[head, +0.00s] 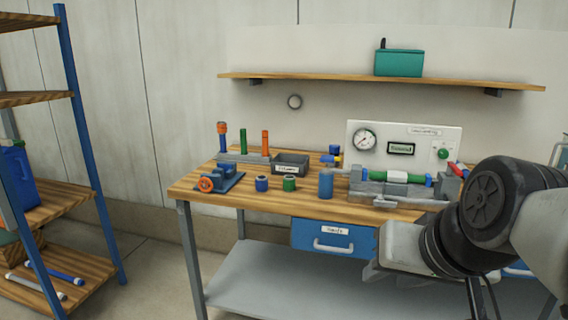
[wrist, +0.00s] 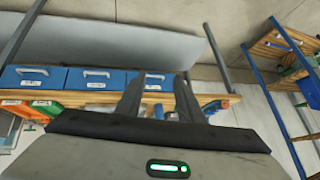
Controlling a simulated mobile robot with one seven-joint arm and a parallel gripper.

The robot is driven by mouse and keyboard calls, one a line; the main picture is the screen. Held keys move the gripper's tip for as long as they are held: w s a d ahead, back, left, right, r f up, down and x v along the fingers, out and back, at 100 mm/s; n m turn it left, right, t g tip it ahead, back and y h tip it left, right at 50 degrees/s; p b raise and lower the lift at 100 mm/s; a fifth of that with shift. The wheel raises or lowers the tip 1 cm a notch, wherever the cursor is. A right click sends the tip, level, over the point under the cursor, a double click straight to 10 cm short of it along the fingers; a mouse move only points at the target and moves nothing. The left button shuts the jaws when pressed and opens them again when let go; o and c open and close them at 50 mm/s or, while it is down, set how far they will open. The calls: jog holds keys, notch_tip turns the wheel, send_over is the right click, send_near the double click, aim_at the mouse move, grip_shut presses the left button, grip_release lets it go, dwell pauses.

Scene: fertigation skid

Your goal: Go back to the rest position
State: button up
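My gripper (wrist: 162,88) shows in the wrist view with its two dark fingers apart and nothing between them. Behind the fingers are the bench's edge and blue drawer fronts, seen upside down. In the head view my arm fills the lower right, in front of the wooden workbench (head: 262,198); I cannot make out the fingers there. My arm hides the bench's right part and part of its drawers.
The bench carries a dark bin (head: 291,163), a blue vise-like device (head: 221,180), small cylinders and a gauge panel (head: 405,146). A blue drawer (head: 333,238) is shut. A shelf (head: 380,81) holds a teal box (head: 399,63). A blue-post rack (head: 88,150) stands left; floor between is clear.

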jog(key=s+a+f+n+g+h+p, duration=0.1)
jog(key=s+a+f+n+g+p, duration=0.15)
jog(key=s, duration=0.35)
notch_tip(320, 180, up, 24)
jog(key=p, duration=2.4)
jog(key=shift+w+d+r, duration=0.15)
jog(key=shift+w+d, duration=0.15)
jog(key=shift+d, duration=0.1)
jog(key=shift+t, duration=0.25)
